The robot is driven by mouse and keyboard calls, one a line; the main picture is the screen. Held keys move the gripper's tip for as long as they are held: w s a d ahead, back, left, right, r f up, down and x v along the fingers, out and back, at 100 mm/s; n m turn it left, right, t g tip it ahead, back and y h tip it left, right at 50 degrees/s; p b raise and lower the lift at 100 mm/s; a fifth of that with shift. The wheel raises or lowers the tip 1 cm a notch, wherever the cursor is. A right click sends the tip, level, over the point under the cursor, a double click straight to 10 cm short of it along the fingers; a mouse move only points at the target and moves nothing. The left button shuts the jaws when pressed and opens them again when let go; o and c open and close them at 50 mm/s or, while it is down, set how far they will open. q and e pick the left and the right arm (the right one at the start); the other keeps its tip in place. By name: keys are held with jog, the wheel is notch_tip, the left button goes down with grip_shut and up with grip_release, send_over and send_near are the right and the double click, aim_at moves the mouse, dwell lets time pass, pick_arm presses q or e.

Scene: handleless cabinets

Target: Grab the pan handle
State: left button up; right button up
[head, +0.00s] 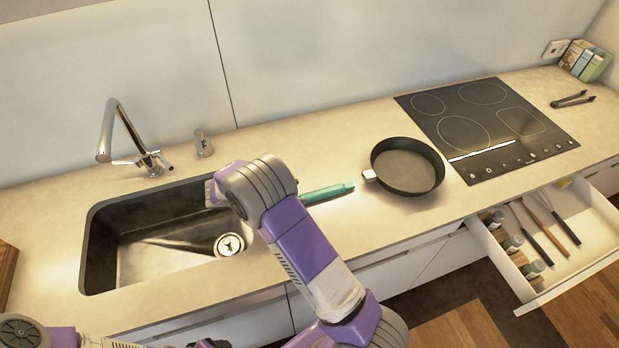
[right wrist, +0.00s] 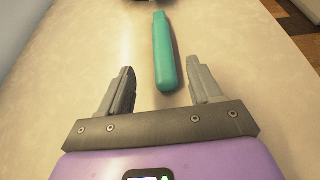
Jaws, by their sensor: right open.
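The black pan (head: 408,167) stands on the counter left of the cooktop, a pale stub on its left side. A teal handle (head: 327,193) lies left of it, pointing toward that stub. In the right wrist view the teal handle (right wrist: 163,52) runs away from me toward the pan's dark edge at the top. My right gripper (right wrist: 162,72) is open, its fingers on either side of the handle's near end, apart from it. In the head view my right arm hides its fingers. My left gripper does not show.
A dark sink (head: 150,260) with a faucet (head: 120,135) is at left. The black cooktop (head: 487,128) is at right, with tongs (head: 573,100) beyond. An open drawer (head: 590,262) with utensils and jars juts out at lower right. Counter in front of the pan is clear.

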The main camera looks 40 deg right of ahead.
aim_at(318, 193)
jog(key=x, duration=0.3)
jog(key=shift+s, duration=0.2)
jog(key=x, duration=0.4)
jog(key=shift+d+f+b, duration=0.25)
jog(key=shift+b, duration=0.15)
jog(key=shift+a, duration=0.1)
jog(key=shift+c, duration=0.5)
jog(key=c, duration=1)
jog(key=shift+r, duration=0.1)
